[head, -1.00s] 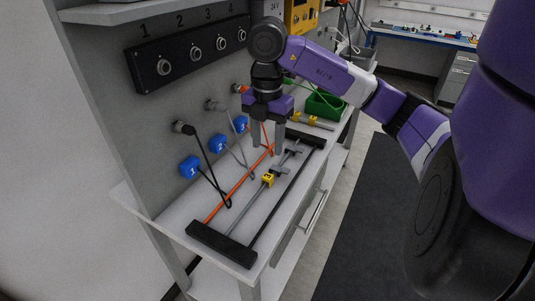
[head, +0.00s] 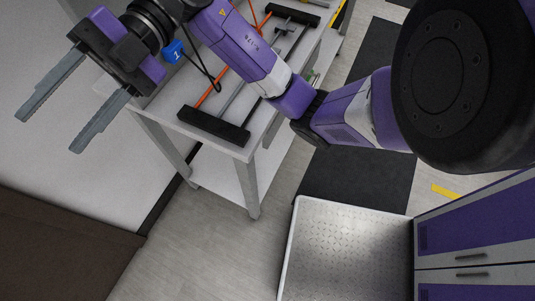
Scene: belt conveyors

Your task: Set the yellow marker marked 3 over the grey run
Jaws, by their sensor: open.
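My gripper (head: 48,134) is at the upper left, open and empty, its two long grey fingers apart. It is in front of the pale wall, left of the bench and away from the runs. The grey run (head: 233,101) lies between the orange run (head: 207,95) and a dark run, stretched between two black end bars. My purple arm covers the middle of the runs. The yellow marker marked 3 does not show now; a second ago it showed on the grey run.
The near black end bar (head: 214,126) lies at the front of the white bench (head: 180,125). A blue tag marked 1 (head: 173,51) hangs at a black cable by the wall. A metal-topped surface (head: 345,250) and purple-fronted drawers (head: 475,245) are at lower right.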

